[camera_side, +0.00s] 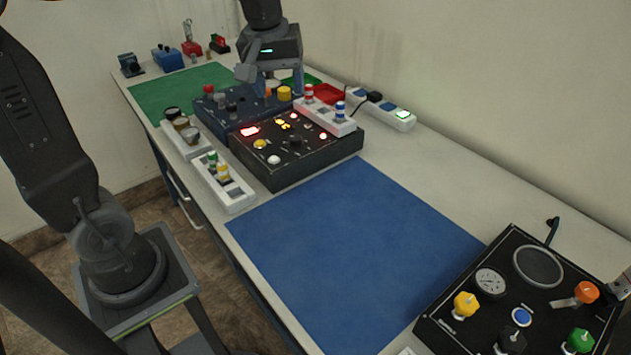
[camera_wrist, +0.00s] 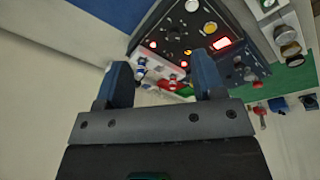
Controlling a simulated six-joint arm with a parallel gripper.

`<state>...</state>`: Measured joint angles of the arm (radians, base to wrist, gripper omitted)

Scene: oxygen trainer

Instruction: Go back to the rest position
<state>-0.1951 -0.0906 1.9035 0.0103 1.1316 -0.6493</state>
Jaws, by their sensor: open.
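My gripper (camera_side: 264,84) is at the top centre of the side view, above the blue-grey panel box (camera_side: 232,126) behind the black panel. In the wrist view my gripper (camera_wrist: 160,82) shows two blue fingers spread apart with nothing between them. The black panel (camera_side: 300,165) has a lit red display, yellow lights and a red light. It also shows in the wrist view (camera_wrist: 190,48). Whether the fingertips touch anything on the blue-grey box is hard to tell in the side view.
White racks with coloured pegs (camera_side: 222,188) and jars (camera_side: 184,142) stand left of the panels. A power strip (camera_side: 393,112) lies along the wall. Another black panel with knobs (camera_side: 520,300) is at the front right. The blue mat (camera_side: 345,245) is clear.

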